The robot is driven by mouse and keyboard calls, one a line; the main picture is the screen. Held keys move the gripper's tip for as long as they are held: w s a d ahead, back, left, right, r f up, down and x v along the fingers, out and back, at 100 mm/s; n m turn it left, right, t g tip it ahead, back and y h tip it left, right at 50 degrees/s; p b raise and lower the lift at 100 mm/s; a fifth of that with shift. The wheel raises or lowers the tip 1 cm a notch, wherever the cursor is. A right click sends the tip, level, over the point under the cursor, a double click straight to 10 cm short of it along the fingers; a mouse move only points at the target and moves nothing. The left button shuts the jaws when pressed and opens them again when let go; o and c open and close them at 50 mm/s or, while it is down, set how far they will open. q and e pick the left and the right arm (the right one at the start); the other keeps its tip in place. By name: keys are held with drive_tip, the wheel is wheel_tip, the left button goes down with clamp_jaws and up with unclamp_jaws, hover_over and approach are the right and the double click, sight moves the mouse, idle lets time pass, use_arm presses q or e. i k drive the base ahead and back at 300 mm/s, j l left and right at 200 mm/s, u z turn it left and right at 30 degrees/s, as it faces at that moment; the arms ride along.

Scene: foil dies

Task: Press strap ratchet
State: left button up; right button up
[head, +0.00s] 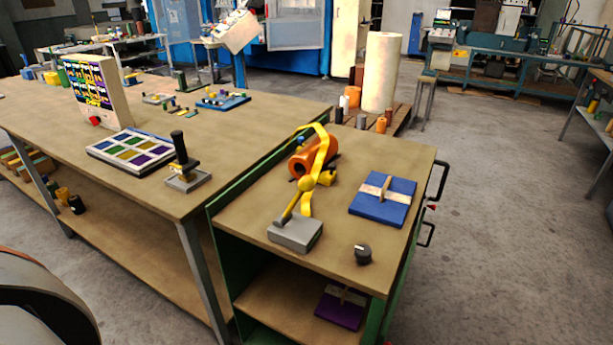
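A yellow strap (321,158) loops over an orange cylinder (301,164) lying on the brown top of a green cart (345,155). In front of it, a grey block (295,232) carries a slanted lever (291,207) with a yellow round knob (306,183) at its upper end. The lever leans up and to the right, and the knob overlaps the strap's lower end in the picture. I cannot tell for sure which of these parts is the strap ratchet, or whether knob and strap touch. Neither of my grippers is in view.
A blue plate with a tan cross (372,206) and a black knob (363,253) share the cart top. The cart has handles (428,233) on its right side. A long workbench (150,205) stands at left with a colored tray (133,150). Open floor (500,230) lies right.

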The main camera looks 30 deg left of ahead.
sight(306, 183)
drive_tip(key=i+j, duration=0.1)
drive_tip(key=j, duration=0.8)
drive_tip(key=i+j, duration=0.15)
drive_tip(key=j, duration=0.7)
drive_tip(key=l+u, duration=0.3)
drive_tip(key=u, duration=0.15)
drive_tip(key=l+u, duration=0.25)
drive_tip(key=u, duration=0.25)
drive_tip(key=k+l+u, duration=0.4)
drive_tip(key=k+l, duration=0.15)
drive_tip(key=l, duration=0.2)
drive_tip(key=k+l+u, duration=0.1)
drive_tip(key=k+l, duration=0.5)
drive_tip(key=l, duration=0.15)
drive_tip(key=l+u, duration=0.15)
drive_tip(key=l, duration=0.4)
drive_tip(key=i+l+u, duration=0.15)
drive_tip(key=l, duration=0.15)
drive_tip(key=i+l+u, duration=0.2)
drive_tip(key=l, duration=0.15)
drive_tip(key=k, duration=0.05)
